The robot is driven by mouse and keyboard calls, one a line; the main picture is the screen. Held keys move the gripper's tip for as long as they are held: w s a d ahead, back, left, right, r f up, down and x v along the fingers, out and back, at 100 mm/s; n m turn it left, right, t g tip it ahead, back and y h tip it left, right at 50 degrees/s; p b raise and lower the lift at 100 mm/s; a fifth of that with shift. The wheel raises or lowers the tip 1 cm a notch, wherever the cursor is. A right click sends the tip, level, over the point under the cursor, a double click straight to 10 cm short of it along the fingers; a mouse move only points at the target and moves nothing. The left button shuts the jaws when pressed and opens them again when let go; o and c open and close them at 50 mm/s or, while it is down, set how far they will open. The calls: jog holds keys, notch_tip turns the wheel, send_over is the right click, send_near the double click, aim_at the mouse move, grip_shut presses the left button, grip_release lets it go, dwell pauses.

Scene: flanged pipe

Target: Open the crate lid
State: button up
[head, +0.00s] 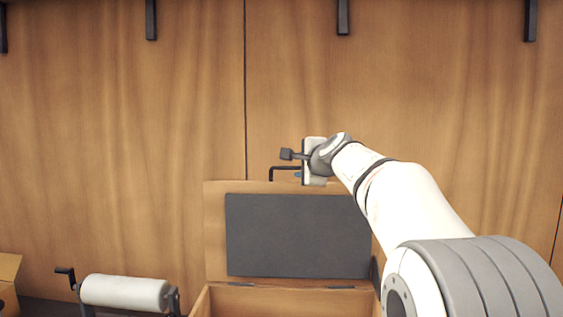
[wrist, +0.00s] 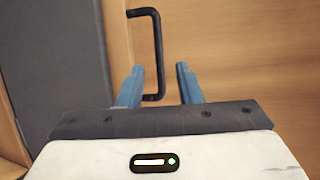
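The wooden crate (head: 290,300) stands low in the middle of the head view. Its lid (head: 214,235) stands upright on the hinges at the back, with a dark grey panel on its inner face. A black bar handle (head: 284,168) sticks up from the lid's top edge. My gripper (head: 298,174) is at the right part of this handle. In the wrist view the blue fingers of my gripper (wrist: 160,70) are apart. The lower end of the handle (wrist: 157,45) lies between them in the picture, with gaps on both sides. My arm hides the lid's right edge.
A white roll (head: 124,292) on a stand with a crank (head: 65,271) is left of the crate. Part of a cardboard-coloured box (head: 9,267) shows at the far left. A wooden wall (head: 120,150) with dark brackets (head: 343,17) stands behind.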

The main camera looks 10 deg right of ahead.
aim_at(290, 168)
jog(key=x, duration=0.2)
jog(key=p+x, duration=0.1)
jog(key=x, duration=0.2)
jog(key=p+x, duration=0.1)
jog(key=x, duration=0.1)
jog(key=shift+a+f, duration=0.1)
jog(key=shift+a, duration=0.2)
grip_shut()
